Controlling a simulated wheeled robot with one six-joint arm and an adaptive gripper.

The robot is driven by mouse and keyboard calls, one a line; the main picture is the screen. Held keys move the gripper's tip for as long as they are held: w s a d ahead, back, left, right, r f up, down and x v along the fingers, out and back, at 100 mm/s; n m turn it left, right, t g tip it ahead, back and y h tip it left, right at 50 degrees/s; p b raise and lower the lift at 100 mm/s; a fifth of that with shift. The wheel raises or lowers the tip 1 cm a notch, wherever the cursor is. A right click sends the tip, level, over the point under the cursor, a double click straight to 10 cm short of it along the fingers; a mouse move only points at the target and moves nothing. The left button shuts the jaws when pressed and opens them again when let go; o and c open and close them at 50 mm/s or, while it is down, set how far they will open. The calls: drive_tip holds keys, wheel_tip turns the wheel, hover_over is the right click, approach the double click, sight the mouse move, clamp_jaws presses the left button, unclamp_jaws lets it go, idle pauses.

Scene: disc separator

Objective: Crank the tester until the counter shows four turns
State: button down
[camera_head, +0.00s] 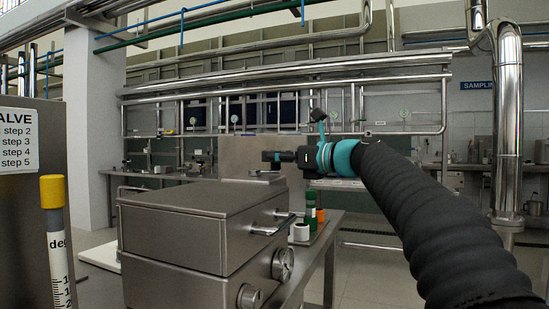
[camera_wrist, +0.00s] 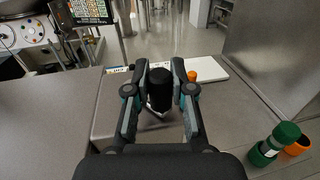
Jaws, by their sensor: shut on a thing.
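My gripper (camera_wrist: 160,66) is shut on a black upright knob (camera_wrist: 160,88), which I take for the crank's grip; one finger is on each side of it. In the head view my gripper (camera_head: 272,157) is above the far end of a steel box, beside a small grey metal part (camera_head: 265,176) just below it. The tester's body is mostly hidden behind the box and under my gripper. I cannot see the counter or read any number of turns.
The steel box (camera_head: 185,212) with a lid handle and knobs stands in front. A white board (camera_wrist: 212,68) lies beyond the knob. A yellow-capped tube (camera_head: 52,190) stands at left.

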drive_tip(key=m+t+h, duration=0.1)
drive_tip(key=s+m+t+h, duration=0.1)
drive_tip(key=t, duration=0.1)
drive_tip(key=s+m+t+h+p, duration=0.1)
drive_tip(key=h, duration=0.1)
drive_tip(key=shift+r+m+t, duration=0.15)
drive_tip(key=shift+m+t, duration=0.25)
drive_tip(key=shift+s+m+t+h+p, duration=0.15)
drive_tip(key=shift+m+t+h+p, duration=0.25)
drive_tip(key=shift+m+t+h, duration=0.3)
drive_tip(key=shift+s+a+f+m+t+h, duration=0.15)
drive_tip(key=shift+f+m+t+h, duration=0.15)
drive_tip(key=shift+h, duration=0.3)
drive_tip(key=shift+s+d+f+m+t+h, duration=0.1)
drive_tip(key=shift+f+m+h, duration=0.1)
drive_tip(key=shift+m+h, duration=0.3)
drive_tip(key=shift+a, duration=0.1)
drive_tip(key=shift+s+r+t+h, duration=0.15)
drive_tip(key=shift+t+h, duration=0.15)
drive_tip(key=shift+h, duration=0.2)
drive_tip(key=c, duration=1)
unclamp_jaws()
drive_tip(key=shift+r, duration=0.1)
